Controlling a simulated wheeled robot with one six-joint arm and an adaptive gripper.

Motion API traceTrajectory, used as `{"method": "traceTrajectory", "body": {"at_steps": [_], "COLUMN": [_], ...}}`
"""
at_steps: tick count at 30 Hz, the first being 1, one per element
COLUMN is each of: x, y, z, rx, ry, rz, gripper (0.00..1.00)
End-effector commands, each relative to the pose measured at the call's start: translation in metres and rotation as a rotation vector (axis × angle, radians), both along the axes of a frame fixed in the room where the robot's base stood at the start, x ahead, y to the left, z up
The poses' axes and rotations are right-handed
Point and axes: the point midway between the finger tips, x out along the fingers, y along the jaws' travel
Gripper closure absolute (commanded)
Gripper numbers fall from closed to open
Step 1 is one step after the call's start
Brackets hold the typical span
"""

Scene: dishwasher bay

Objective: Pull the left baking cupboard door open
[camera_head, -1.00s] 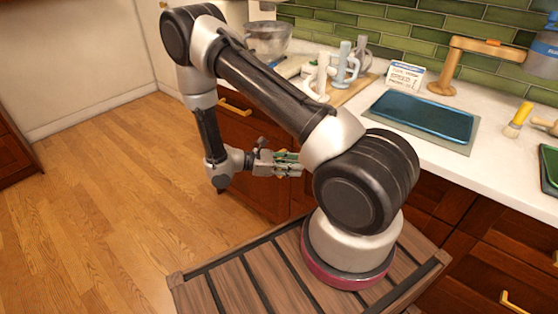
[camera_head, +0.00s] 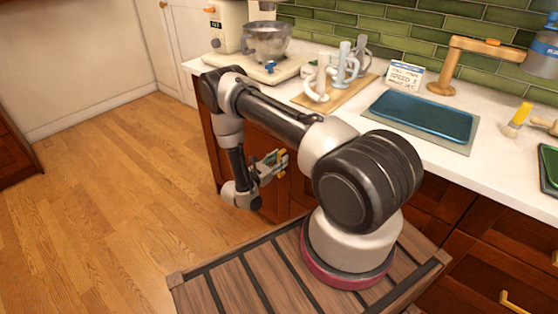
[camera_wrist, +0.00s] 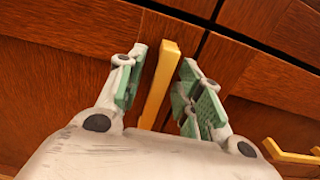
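The left cupboard door (camera_wrist: 50,85) is dark reddish wood and fills the left of the wrist view; it looks shut. Its brass bar handle (camera_wrist: 159,82) stands near the door's right edge, beside the dark seam. My gripper (camera_wrist: 163,70) is open, with one green-padded finger on each side of the handle. Gaps show between the handle and both fingers, so it is not gripped. In the head view my gripper (camera_head: 280,162) is low, close to the cupboard front. My arm hides most of the door there.
A second brass handle (camera_wrist: 290,152) shows at the lower right of the wrist view. The wooden floor (camera_head: 110,180) to the left is clear.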

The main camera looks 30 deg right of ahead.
Motion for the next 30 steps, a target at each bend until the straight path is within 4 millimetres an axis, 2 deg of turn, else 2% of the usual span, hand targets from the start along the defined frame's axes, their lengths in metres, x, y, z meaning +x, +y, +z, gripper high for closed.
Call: {"method": "traceTrajectory", "body": {"at_steps": [9,15,25,30], "x": [0.001,0.001,0.001,-0.005], "y": [-0.004,-0.004,0.000,0.021], "z": [0.000,0.000,0.000,0.000], "rx": [0.000,0.000,0.000,0.000], "ry": [0.000,0.000,0.000,-0.001], "rz": [0.000,-0.001,-0.006,-0.041], "gripper": [0.64,1.00,1.00,1.00]}}
